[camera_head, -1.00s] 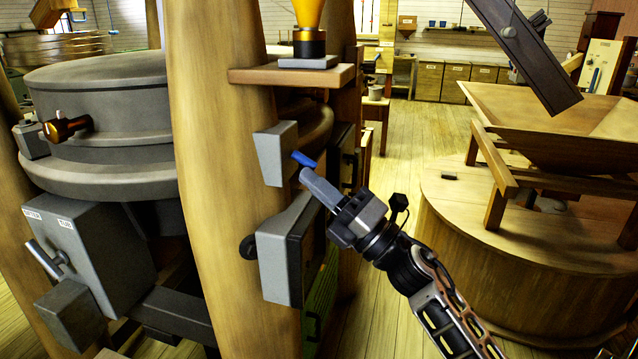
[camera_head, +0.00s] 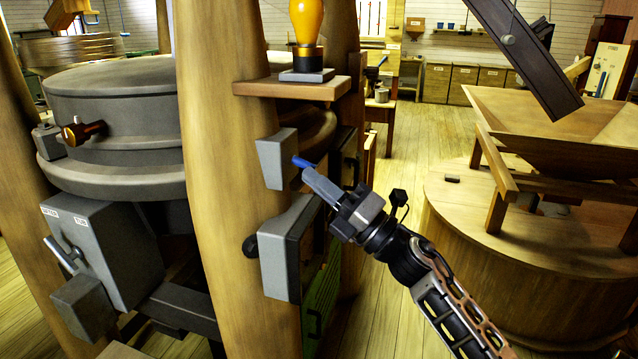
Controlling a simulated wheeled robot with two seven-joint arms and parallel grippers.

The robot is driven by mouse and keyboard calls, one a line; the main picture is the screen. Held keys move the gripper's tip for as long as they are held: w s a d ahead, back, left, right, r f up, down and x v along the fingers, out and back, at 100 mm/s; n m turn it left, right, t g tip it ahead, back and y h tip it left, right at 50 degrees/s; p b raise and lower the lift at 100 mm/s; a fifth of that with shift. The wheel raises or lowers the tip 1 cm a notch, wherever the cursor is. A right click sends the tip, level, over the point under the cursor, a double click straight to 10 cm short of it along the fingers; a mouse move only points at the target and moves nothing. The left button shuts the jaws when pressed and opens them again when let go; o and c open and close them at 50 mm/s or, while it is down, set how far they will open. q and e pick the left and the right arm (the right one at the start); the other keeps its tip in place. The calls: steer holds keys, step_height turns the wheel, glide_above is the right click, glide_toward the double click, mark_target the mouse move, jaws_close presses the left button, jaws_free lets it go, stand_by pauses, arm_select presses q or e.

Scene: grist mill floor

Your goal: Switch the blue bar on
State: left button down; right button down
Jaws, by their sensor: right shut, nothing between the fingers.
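The blue bar (camera_head: 302,162) sticks out to the right from a small grey box (camera_head: 276,160) on the side of the wooden post, below a little shelf. The bar points right and slightly down. My right gripper (camera_head: 308,174) is shut and empty, its fingertips right at the bar, just below its outer part. I cannot tell whether they touch it. The fingers hide a little of the space behind. My left gripper is out of view.
A lit amber lamp (camera_head: 307,30) stands on the wooden shelf (camera_head: 290,88) above the box. A larger grey box (camera_head: 280,262) is below it on the post (camera_head: 217,180). A wooden hopper (camera_head: 560,130) stands at right. Open floor (camera_head: 415,150) lies between.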

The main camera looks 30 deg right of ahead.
steer(key=shift+s+d+r, duration=0.15)
steer(key=shift+r, duration=0.55)
steer(key=s+d+r+b, duration=0.1)
steer(key=s+d, duration=0.1)
steer(key=s, duration=0.9)
steer(key=shift+s+d+r+b, duration=0.15)
steer(key=shift+d+r+b, duration=0.15)
steer(key=shift+b, duration=0.1)
steer(key=shift+f, duration=0.15)
